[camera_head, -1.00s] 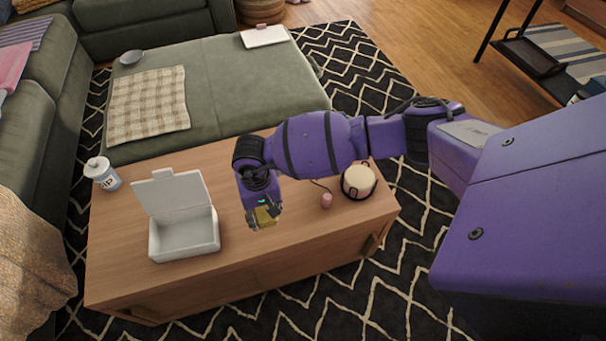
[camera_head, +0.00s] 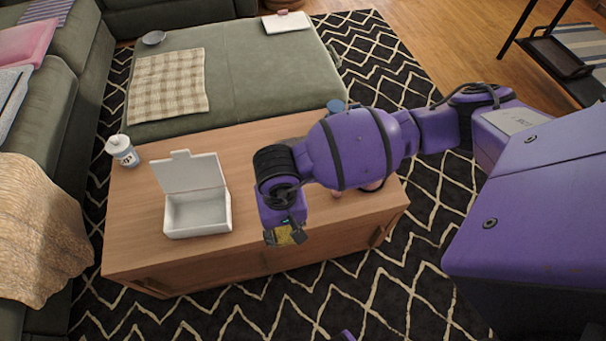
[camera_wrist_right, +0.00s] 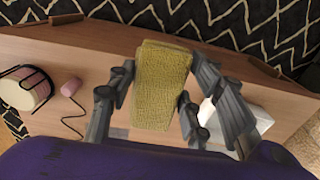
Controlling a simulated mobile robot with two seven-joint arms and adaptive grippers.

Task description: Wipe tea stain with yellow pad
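The yellow pad (camera_head: 284,235) is in my right gripper (camera_head: 286,232), over the front edge of the wooden table (camera_head: 138,225) in the head view. In the right wrist view, the pad (camera_wrist_right: 163,90) lies between the fingers of my right gripper (camera_wrist_right: 164,64), which are shut on it from both sides. The pad looks held above the tabletop. I cannot make out a clear tea stain; my right arm hides part of the table. My left gripper is not in view.
An open white box (camera_head: 198,213) and a white lidded cup (camera_head: 122,151) stand on the table's left. A cream round object (camera_wrist_right: 25,88) and a small pink object (camera_wrist_right: 71,86) are on it too. A blue object (camera_head: 337,105) shows behind my arm.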

